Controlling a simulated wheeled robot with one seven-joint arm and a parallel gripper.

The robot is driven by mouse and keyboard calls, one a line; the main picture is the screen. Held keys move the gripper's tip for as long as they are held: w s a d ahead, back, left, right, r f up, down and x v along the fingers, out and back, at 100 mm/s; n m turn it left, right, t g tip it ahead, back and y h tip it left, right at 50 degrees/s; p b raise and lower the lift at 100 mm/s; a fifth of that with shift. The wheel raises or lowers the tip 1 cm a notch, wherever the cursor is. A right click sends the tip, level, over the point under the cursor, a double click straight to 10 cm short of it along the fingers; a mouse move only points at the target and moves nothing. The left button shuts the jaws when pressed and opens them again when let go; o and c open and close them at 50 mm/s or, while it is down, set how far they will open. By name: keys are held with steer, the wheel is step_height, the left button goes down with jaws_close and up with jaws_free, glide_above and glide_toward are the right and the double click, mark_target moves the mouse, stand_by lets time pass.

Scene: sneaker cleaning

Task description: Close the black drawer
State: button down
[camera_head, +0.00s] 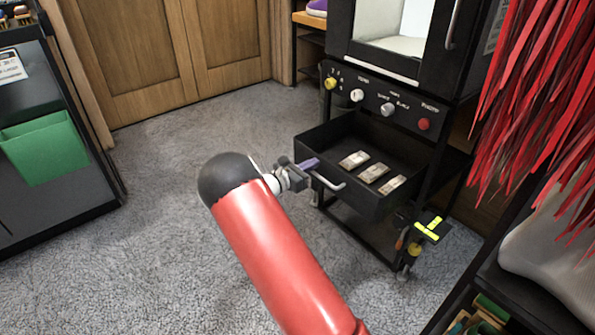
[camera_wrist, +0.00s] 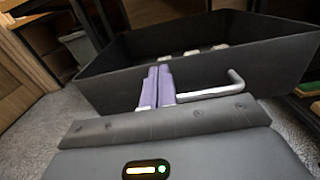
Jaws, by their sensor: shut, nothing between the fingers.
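The black drawer (camera_head: 376,205) is pulled out from the black machine in the middle right of the head view. Several pale bars lie inside it. Its silver handle (camera_head: 330,182) is on the front face. The drawer also fills the upper part of the wrist view (camera_wrist: 245,75), with the handle (camera_wrist: 222,90) right of my fingers. My gripper (camera_head: 312,164) is shut and empty, its purple fingers together at the drawer front, left of the handle. The fingertips (camera_wrist: 160,70) overlap the front panel in the wrist view; I cannot tell if they touch it.
The black machine (camera_head: 400,107) has a row of knobs above the drawer. Yellow-black tools (camera_head: 430,228) hang at its lower right. Red strips (camera_head: 535,90) hang at the right. A dark cabinet with a green bin (camera_head: 45,148) stands left. Grey carpet (camera_head: 160,240) is open between.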

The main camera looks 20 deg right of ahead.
steer(key=shift+x, duration=0.85)
steer(key=shift+d, duration=0.1)
